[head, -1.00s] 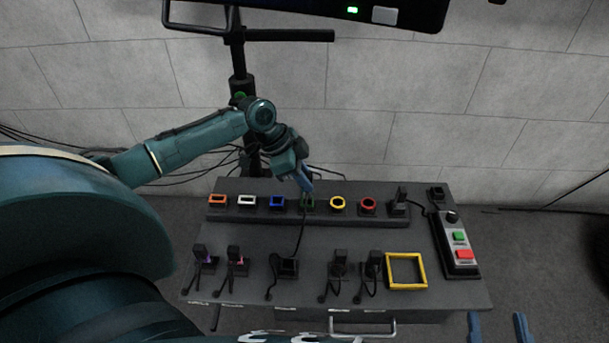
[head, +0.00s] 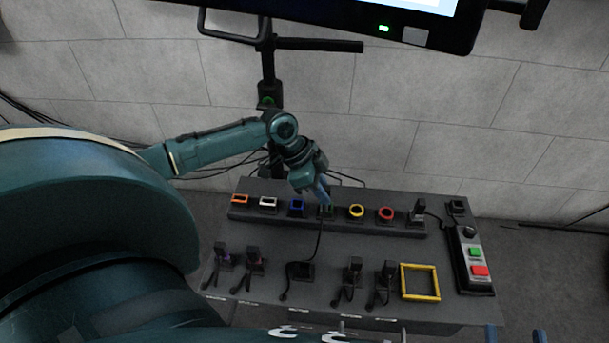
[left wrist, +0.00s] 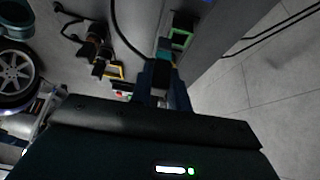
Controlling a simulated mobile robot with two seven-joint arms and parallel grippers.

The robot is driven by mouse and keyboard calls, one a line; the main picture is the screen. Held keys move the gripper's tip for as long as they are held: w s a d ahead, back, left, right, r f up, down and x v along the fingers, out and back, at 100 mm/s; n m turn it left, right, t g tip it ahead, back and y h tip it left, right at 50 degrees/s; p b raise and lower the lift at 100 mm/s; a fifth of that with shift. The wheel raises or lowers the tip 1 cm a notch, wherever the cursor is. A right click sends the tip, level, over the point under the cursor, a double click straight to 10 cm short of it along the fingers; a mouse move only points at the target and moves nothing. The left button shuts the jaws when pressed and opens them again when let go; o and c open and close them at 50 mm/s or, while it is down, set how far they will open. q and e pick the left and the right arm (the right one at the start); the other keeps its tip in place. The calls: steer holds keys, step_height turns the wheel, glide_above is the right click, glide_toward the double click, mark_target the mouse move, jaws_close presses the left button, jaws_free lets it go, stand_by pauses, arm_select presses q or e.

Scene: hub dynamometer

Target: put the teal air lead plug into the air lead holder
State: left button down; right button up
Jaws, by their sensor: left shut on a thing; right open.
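My left gripper (head: 325,190) is shut on the teal plug (left wrist: 164,48), whose black cable runs forward to the front row. In the head view it is at the green-rimmed socket (head: 327,211) in the back row; the fingers largely hide the plug there. In the left wrist view the plug is right beside the green rim (left wrist: 181,38); I cannot tell whether it is inserted. The front row has a low black holder (head: 301,271) with no upright plug, seemingly the air lead holder. My right gripper (head: 516,335) is open and empty at the bottom right edge.
Orange (head: 239,199), white (head: 268,202), blue, yellow (head: 356,211) and red sockets flank the green one. Upright black plugs stand in the front row beside a yellow square frame (head: 420,267). A button box (head: 475,262) is at right. A screen hangs above.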

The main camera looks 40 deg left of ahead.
arm_select(q)
steer(key=s+d+p, duration=0.4)
steer(key=s+p, duration=0.7)
steer(key=s, duration=0.2)
stand_by(1.1)
steer(key=shift+d, duration=0.1)
steer(key=shift+f+b, duration=1.3)
steer(key=shift+f, duration=0.65)
steer(key=shift+f, duration=0.15)
steer(key=shift+f+b, duration=1)
steer(key=shift+f, duration=0.35)
steer(key=c, duration=1.3)
jaws_free()
steer(key=shift+o, duration=0.2)
